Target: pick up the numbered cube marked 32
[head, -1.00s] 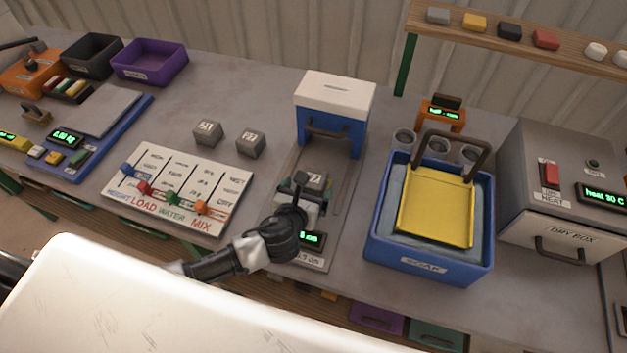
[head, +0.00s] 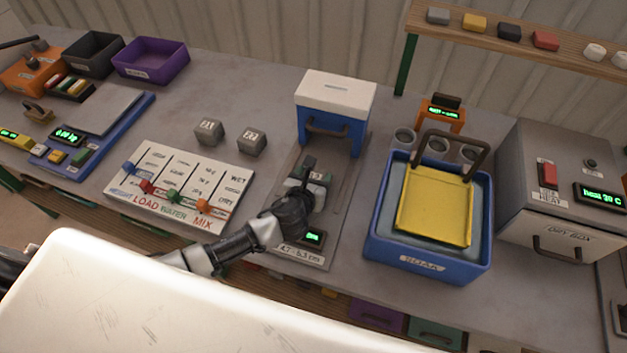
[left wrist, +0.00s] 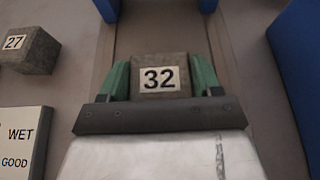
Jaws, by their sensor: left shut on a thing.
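The cube marked 32 is a dark grey block with a white number label, seen clearly in the left wrist view (left wrist: 160,76). In the head view the cube (head: 316,177) is mostly covered by my left gripper (head: 312,176). My left gripper's green fingers, also in the left wrist view (left wrist: 160,80), are shut on the cube, one on each side. The cube is over the grey plate of the press, in front of its blue and white housing (head: 335,103). I cannot tell whether it touches the plate. My right gripper is not in view.
Two other grey cubes (head: 209,132) (head: 251,143) stand to the left, behind the white label board (head: 180,187). A blue tub (head: 425,262) with a yellow plate stands right of the press. A grey dry box (head: 560,190) is farther right.

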